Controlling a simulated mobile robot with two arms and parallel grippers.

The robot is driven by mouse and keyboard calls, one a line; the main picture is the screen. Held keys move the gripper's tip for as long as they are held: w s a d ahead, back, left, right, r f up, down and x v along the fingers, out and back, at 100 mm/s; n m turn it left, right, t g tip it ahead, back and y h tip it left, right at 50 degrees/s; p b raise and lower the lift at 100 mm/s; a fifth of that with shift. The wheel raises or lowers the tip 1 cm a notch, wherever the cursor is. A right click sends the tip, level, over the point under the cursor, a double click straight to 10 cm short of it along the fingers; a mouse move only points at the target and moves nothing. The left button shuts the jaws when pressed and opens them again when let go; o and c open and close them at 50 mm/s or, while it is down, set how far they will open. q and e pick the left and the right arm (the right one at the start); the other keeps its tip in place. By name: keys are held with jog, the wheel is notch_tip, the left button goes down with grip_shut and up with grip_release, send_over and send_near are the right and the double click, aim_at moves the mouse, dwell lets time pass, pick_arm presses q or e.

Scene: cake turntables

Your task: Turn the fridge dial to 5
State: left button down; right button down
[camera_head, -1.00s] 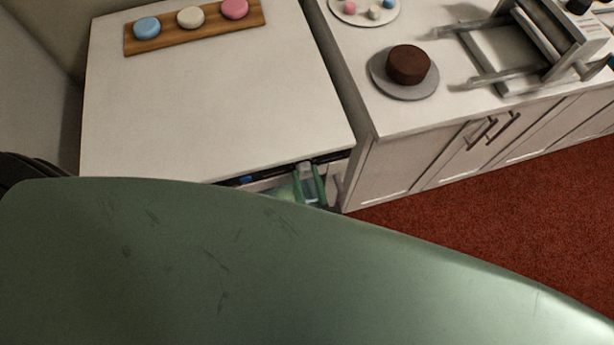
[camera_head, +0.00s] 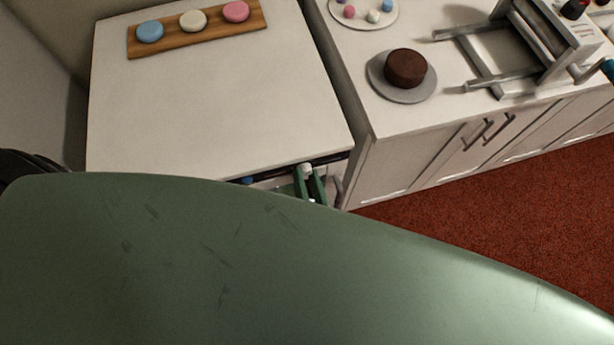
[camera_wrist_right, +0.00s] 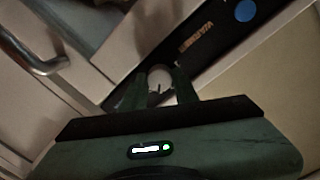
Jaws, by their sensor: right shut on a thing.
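The fridge dial (camera_wrist_right: 160,77) is a small white round knob with a dark mark on the dark control strip (camera_wrist_right: 215,40). It also shows in the head view (camera_head: 306,168) at the fridge's top front edge. My right gripper (camera_head: 309,180) is green and is shut on the dial, one finger on each side of it; it also shows in the right wrist view (camera_wrist_right: 158,88). The numbers around the dial are too small or hidden to read. My left gripper does not show.
The fridge's white top (camera_head: 215,105) carries a wooden board (camera_head: 167,41) with three macarons. A blue knob (camera_wrist_right: 245,11) sits farther along the strip. A metal handle (camera_wrist_right: 42,62) is close to my right gripper. The counter at right holds a chocolate cake (camera_head: 405,68) on a grey stand.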

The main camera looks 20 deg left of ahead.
jog(key=m, duration=0.3)
jog(key=shift+m+b, duration=0.3)
jog(key=shift+m, duration=1.4)
jog(key=shift+g, duration=0.3)
jog(key=c, duration=1.1)
grip_release()
jog(key=shift+d, duration=0.1)
jog(key=b+v, duration=0.1)
jog(key=v, duration=0.6)
jog(key=shift+s+d+b, duration=0.25)
jog(key=shift+s+b, duration=0.05)
jog(key=shift+s, duration=0.05)
